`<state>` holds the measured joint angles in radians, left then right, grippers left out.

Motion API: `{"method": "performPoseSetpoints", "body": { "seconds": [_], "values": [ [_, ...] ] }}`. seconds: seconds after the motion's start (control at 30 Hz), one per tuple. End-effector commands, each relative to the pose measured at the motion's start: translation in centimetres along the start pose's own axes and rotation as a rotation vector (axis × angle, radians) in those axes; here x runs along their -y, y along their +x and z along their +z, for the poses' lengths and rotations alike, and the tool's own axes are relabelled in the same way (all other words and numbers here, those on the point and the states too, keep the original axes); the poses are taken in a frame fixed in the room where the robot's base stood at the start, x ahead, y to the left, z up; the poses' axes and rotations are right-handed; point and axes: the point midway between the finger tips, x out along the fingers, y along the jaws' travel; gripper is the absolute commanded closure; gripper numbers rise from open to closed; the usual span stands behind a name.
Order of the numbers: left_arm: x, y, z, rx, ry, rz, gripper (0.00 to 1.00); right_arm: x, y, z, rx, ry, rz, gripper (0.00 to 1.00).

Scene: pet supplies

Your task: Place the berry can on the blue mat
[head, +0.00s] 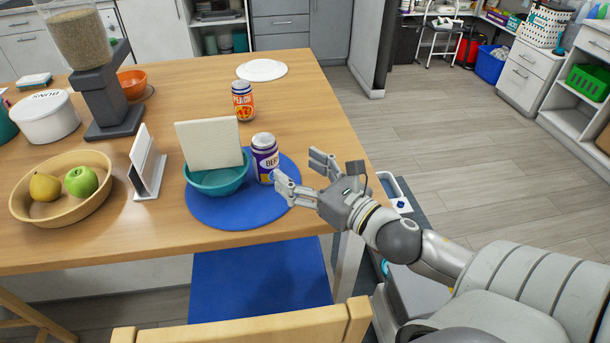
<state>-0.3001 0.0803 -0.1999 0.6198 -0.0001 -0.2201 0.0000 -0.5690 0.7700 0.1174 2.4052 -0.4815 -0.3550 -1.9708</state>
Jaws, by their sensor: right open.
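The berry can (264,158), purple and white with a silver top, stands upright on the right part of the round blue mat (238,212). A teal bowl (217,183) sits on the mat to the left of the can, with a cream square panel (208,145) standing at it. My right gripper (296,172) is open, just to the right of the can, its fingers pointing toward it. One finger is in front of the can's lower right side; I cannot tell whether it touches. My left gripper is not in view.
An orange-labelled can (243,101) and a white plate (262,70) stand farther back on the wooden table. A fruit bowl (95,210), white stand (147,165) and food dispenser (105,95) are on the left. A chair (250,328) is in front.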

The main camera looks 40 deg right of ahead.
Motion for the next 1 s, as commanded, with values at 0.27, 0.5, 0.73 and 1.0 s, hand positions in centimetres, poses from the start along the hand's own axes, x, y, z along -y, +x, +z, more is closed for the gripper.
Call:
{"method": "performPoseSetpoints", "body": {
  "seconds": [0.27,0.5,0.73,1.0],
  "values": [
    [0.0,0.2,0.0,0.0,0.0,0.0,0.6,0.0,-1.0,0.1,0.0,-0.003,0.001,0.29],
    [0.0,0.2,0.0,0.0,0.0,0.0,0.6,0.0,-1.1,0.1,0.001,-0.002,0.001,0.29],
    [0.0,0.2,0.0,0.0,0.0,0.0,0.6,0.0,-1.0,0.1,0.0,-0.002,0.0,0.29],
    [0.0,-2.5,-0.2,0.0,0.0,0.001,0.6,0.0,-1.0,2.7,0.001,-0.002,0.001,0.29]
  ]
}}
